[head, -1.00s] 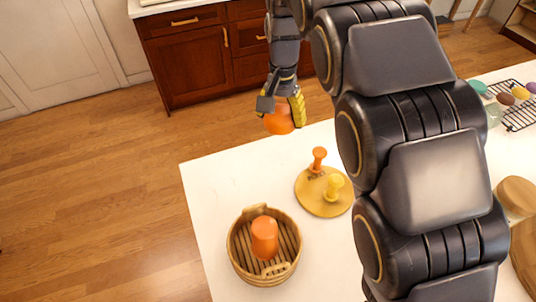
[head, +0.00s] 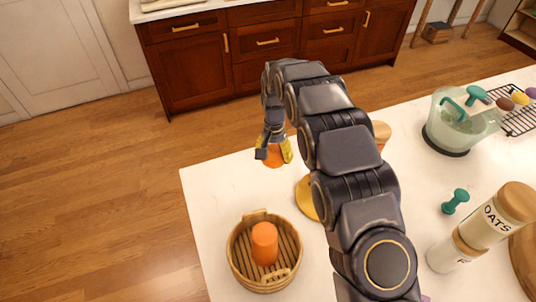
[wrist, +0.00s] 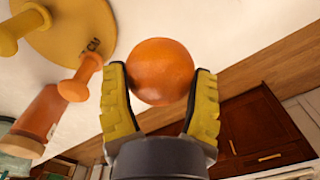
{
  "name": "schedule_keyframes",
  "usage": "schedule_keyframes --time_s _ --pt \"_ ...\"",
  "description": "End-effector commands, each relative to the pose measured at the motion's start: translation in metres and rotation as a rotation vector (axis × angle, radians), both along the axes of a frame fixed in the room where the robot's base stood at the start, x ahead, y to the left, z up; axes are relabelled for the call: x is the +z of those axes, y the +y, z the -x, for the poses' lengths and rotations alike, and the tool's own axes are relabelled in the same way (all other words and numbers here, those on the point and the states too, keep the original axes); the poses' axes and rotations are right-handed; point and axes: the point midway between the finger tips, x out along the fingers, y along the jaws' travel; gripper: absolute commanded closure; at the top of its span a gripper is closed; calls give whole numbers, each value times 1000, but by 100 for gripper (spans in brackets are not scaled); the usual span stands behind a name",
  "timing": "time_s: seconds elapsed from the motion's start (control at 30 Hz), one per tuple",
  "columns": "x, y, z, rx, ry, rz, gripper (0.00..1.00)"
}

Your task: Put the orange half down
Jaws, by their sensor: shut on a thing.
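The orange half (head: 272,160) is a round orange piece near the counter's far edge, left of the middle in the head view. In the wrist view the orange half (wrist: 161,71) sits between the two yellow-padded fingertips. My gripper (head: 274,153) is shut on it, and also shows in the wrist view (wrist: 160,90). Pale counter shows behind the fruit in the wrist view. I cannot tell whether the fruit touches the counter. Its far side is hidden.

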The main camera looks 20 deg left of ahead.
Motion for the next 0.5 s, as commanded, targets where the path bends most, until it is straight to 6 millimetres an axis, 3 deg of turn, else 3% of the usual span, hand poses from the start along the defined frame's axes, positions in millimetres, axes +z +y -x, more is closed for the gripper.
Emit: schedule_keyframes --time_s 0.27,0.5 --pt "-16 18 -28 -2 -2 -1 70" --pt "-42 30 -46 -2 -1 -3 70"
